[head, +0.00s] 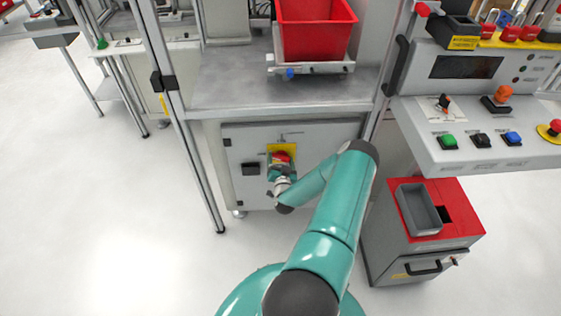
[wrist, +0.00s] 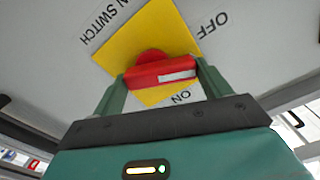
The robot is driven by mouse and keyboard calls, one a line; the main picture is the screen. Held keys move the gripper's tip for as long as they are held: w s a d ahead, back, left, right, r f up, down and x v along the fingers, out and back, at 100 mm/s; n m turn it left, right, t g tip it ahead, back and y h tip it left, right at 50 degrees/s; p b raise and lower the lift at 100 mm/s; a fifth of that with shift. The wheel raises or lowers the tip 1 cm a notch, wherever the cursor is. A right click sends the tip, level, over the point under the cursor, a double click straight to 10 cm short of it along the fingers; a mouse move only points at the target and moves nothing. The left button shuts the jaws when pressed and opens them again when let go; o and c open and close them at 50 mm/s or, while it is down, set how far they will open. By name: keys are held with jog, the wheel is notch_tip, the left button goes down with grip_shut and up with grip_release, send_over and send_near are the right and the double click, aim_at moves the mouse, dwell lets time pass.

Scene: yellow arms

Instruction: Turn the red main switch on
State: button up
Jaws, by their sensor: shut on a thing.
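The red main switch (head: 281,155) sits on a yellow plate (head: 290,146) on the grey cabinet door below the workbench. In the wrist view the red switch handle (wrist: 150,75) lies between the two green fingers of my gripper (wrist: 160,84), which is shut on it from both sides. A white mark shows on the right half of the handle. On the yellow plate (wrist: 135,35) and around it I read OFF at the upper right and ON just below the handle, both turned in the picture. The handle's exact setting is hard to tell.
A black door latch (head: 250,169) is left of the switch. A red bin (head: 315,30) stands on the bench above. A control console (head: 480,130) and a red-topped cabinet (head: 455,235) stand at right. The floor at left is clear.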

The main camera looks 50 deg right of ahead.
jog(key=m, duration=0.6)
jog(key=shift+s+d+r, duration=0.1)
jog(key=shift+s+r, duration=0.05)
jog(key=m, duration=0.4)
jog(key=shift+s+d, duration=0.1)
jog(key=shift+m, duration=1.6)
jog(key=o, duration=1)
jog(key=shift+s, duration=0.15)
jog(key=v, duration=1.3)
jog(key=shift+s+a, duration=0.25)
